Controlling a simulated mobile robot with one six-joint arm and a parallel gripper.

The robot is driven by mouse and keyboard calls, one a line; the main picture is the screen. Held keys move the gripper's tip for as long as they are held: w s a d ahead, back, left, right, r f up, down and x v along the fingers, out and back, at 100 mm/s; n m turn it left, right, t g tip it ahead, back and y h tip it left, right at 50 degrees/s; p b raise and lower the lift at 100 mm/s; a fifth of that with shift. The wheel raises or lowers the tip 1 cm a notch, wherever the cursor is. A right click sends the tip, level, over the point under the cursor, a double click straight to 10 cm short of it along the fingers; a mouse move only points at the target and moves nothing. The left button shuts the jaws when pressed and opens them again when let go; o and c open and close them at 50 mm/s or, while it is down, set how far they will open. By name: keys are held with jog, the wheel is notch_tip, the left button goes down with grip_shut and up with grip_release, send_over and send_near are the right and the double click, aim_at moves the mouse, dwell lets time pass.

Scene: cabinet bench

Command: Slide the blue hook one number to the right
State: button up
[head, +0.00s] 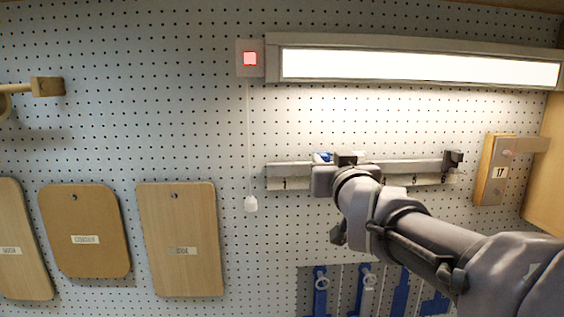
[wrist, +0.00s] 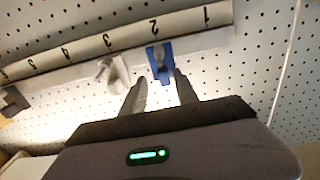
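The blue hook (wrist: 160,62) hangs on a numbered rail (wrist: 190,45), in line with the number 2 in the wrist view, which shows the rail upside down. In the head view only a small part of the blue hook (head: 322,157) shows, left of my gripper. A white hook (wrist: 114,72) sits on the rail by the number 3. My gripper (wrist: 160,82) is open. Its fingertips are apart, with the lower end of the blue hook between or just beyond them; I cannot tell whether they touch it. My arm hides the middle of the rail (head: 288,171) in the head view.
A dark block (head: 453,158) stands at the rail's right end. A lit lamp (head: 420,66) is above, with a pull cord (head: 250,203) to the left. Blue tools (head: 362,288) hang below.

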jog(key=shift+s+a, duration=0.1)
jog(key=shift+a, duration=0.15)
jog(key=s+b, duration=0.3)
jog(key=s, duration=1.4)
jog(key=s+f+m+g+b, duration=0.1)
jog(key=s+f+g+b, duration=0.15)
jog(key=f+b, duration=0.85)
jog(key=s+f+m+g+b, duration=0.1)
jog(key=s+f+g+b, duration=0.2)
jog(key=f, duration=1.7)
jog(key=s+a+f+m+g+y+b, duration=0.1)
jog(key=s+f+b, duration=0.4)
jog(key=f, duration=0.7)
jog(key=s+a+f+m+g+y+b, duration=0.1)
jog(key=s+f+g+b, duration=0.4)
jog(key=f, duration=0.6)
jog(key=shift+s+a+f+g+b, duration=0.2)
jog(key=shift+a+f+g+b, duration=0.15)
jog(key=shift+a+b, duration=0.35)
jog(key=shift+a, duration=0.15)
